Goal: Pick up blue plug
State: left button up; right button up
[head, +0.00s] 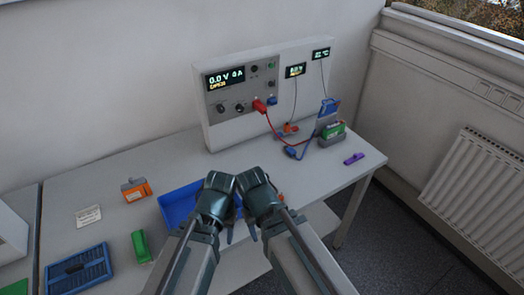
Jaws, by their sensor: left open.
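A blue plug (291,152) lies on the table in front of the cycler panel, with a lead running off to its right. Another blue plug (272,100) sits at the panel's front. My left gripper (240,233) is open low in the middle of the head view, over the blue tray's right side and well short of the plug on the table. My right arm's wrist (257,192) is beside it; its jaws are hidden or too small to make out. Nothing shows held in either gripper.
The cycler panel (217,110) stands at the back with a red plug (259,106) in it. A green-and-grey battery holder (331,136) and purple item (354,158) are at right. A blue tray (175,200), orange battery (136,190) and green block (141,246) are left.

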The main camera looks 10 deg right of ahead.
aim_at(290, 152)
jog(key=l+u, duration=0.25)
jog(key=u, duration=0.15)
jog(key=l+u, duration=0.2)
jog(key=u, duration=0.25)
jog(key=k+l+u, duration=0.1)
jog(key=u, duration=0.3)
jog(key=k+l+u, duration=0.1)
jog(key=l+u, duration=0.3)
jog(key=k+l+u, duration=0.4)
jog(key=k+l, duration=0.25)
jog(key=k+l+u, duration=0.4)
jog(key=k+l, duration=0.15)
jog(key=k, duration=0.2)
jog(key=k+l, duration=0.2)
jog(key=l, duration=0.15)
jog(key=k+l, duration=0.2)
jog(key=l, duration=0.15)
jog(key=i+l, duration=0.15)
jog(key=l, duration=0.1)
